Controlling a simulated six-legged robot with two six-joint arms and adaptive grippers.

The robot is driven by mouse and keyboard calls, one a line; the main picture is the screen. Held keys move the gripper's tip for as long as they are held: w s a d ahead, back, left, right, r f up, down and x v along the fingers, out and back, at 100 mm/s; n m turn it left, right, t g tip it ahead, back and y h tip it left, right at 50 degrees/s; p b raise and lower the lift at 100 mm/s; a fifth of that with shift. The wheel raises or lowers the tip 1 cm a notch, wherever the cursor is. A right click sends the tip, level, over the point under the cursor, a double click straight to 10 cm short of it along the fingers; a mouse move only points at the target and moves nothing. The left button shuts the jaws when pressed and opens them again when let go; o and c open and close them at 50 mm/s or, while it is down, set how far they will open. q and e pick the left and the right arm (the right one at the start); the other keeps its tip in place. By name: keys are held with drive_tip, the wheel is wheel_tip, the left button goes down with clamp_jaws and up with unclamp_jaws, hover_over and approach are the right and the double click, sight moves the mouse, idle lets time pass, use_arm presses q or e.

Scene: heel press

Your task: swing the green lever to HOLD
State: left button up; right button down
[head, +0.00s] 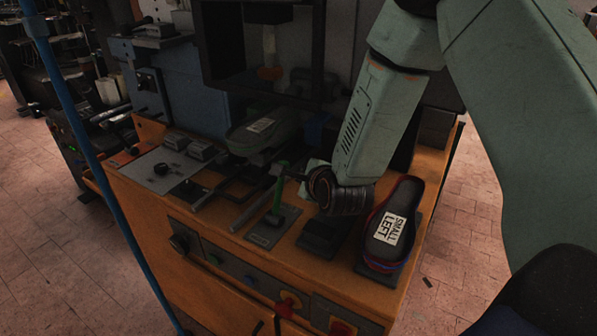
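The green lever (277,195) stands up from a small grey plate (272,230) on the orange bench, near its front edge. Lettering on the plate is too small to read, so I cannot tell which mark is HOLD. My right arm comes in from the upper right, and its dark gripper (294,174) is just right of the lever's upper part. The fingers are small and dark here, and I cannot tell whether they touch the lever or are open or shut. My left gripper is not in view.
A shoe-shaped piece marked SMALL LEFT (392,225) lies at the bench's right end. A dark block (324,237) sits between it and the lever. Another labelled piece (262,128) lies behind.

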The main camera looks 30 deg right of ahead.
drive_tip(key=shift+a+r, duration=0.3)
drive_tip(key=shift+a, duration=0.15)
drive_tip(key=shift+a, duration=0.15)
